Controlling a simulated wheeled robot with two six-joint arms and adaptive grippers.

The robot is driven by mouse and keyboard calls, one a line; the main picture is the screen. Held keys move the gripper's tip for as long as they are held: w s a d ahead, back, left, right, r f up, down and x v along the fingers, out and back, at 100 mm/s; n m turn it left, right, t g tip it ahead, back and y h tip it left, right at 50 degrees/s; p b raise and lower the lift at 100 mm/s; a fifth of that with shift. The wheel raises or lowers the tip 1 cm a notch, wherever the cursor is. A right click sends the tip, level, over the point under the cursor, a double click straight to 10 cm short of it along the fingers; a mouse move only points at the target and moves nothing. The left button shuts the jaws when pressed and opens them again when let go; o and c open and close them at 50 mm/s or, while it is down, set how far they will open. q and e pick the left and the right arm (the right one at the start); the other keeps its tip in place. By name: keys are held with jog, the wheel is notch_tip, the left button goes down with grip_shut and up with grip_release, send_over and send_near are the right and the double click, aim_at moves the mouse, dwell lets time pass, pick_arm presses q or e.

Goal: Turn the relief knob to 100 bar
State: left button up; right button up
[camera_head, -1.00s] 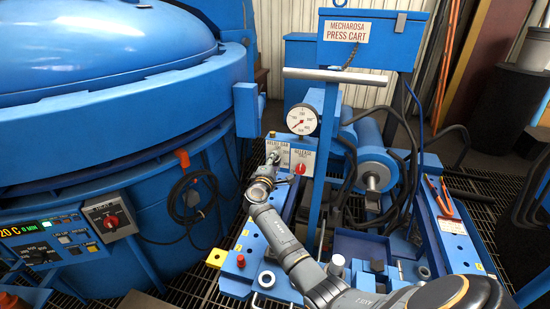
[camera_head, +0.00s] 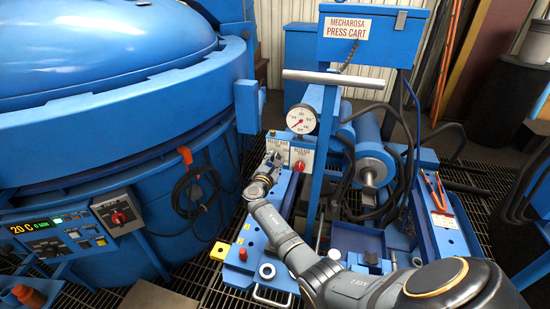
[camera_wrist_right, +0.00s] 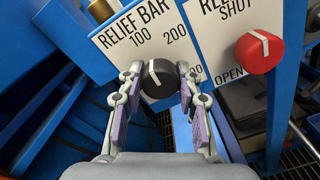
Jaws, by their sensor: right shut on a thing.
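The relief knob (camera_wrist_right: 160,78) is black with a white line, on a white plate (camera_wrist_right: 119,44) marked RELIEF BAR. In the right wrist view its white line points up and left, roughly toward the 100. The 200 is to the right of it, and a third figure is partly hidden by a finger. My right gripper (camera_wrist_right: 160,84) is shut on the knob, one finger on each side. In the head view the right gripper (camera_head: 272,162) is at the plate, and the knob is mostly hidden there. My left gripper is not in view.
A round pressure gauge (camera_head: 301,119) sits above the plates. A blue post (camera_head: 323,165) stands right of them. The furnace (camera_head: 120,130) fills the left side.

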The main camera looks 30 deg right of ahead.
jog(key=shift+f+n, duration=0.2)
jog(key=shift+n, duration=0.2)
dwell(0.3)
jog(key=o, duration=1.2)
jog(key=shift+r, duration=0.1)
jog(key=shift+c, duration=0.2)
jog(key=shift+s+a, duration=0.1)
jog(key=v, duration=1.1)
jog(key=shift+s+a, duration=0.3)
